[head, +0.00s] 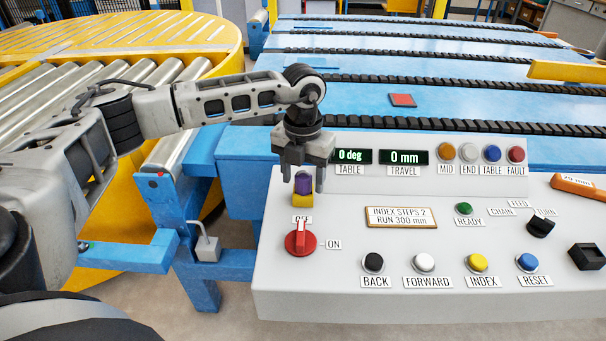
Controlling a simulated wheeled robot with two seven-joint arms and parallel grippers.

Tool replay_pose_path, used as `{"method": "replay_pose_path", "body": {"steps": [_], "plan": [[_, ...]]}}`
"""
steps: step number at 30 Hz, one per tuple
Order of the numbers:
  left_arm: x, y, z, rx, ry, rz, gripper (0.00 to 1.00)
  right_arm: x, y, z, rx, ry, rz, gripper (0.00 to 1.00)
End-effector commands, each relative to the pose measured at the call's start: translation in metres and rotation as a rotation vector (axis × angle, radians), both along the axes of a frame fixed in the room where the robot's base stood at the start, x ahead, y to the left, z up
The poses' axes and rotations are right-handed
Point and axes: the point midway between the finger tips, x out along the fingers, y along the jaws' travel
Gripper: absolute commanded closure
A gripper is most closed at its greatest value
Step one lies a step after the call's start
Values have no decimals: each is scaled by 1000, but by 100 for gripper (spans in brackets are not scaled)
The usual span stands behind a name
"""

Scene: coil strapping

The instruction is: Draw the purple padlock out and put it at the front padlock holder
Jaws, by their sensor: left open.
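The purple padlock (303,185) is upright on a yellow piece (302,201) on the control panel, just above the red OFF/ON switch (301,239). My left gripper (303,176) points down over the padlock from above. Its fingers are open, one on each side of the padlock; I cannot tell whether they touch it. The gripper hides the padlock's top. I cannot say for certain which part is the front padlock holder; a small grey block with a bent wire (207,246) sits on the blue frame left of the panel. My right gripper is not in view.
The panel (330,285) carries several buttons, lamps, a black switch (540,227) and a black square socket (585,257). An orange-handled tool (578,186) lies at right. Behind is a blue conveyor (450,75) with a red plate (403,100); a yellow roller table (225,40) stands left.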

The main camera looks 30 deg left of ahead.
Motion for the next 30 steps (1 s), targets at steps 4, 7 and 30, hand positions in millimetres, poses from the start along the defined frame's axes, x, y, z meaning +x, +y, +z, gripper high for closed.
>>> {"method": "replay_pose_path", "body": {"steps": [4,7,30], "plan": [[0,0,-2,0,0,-1,44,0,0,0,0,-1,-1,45],[0,0,-2,0,0,-1,44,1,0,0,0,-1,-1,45],[0,0,2,-1,0,-1,100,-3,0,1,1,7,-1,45]]}}
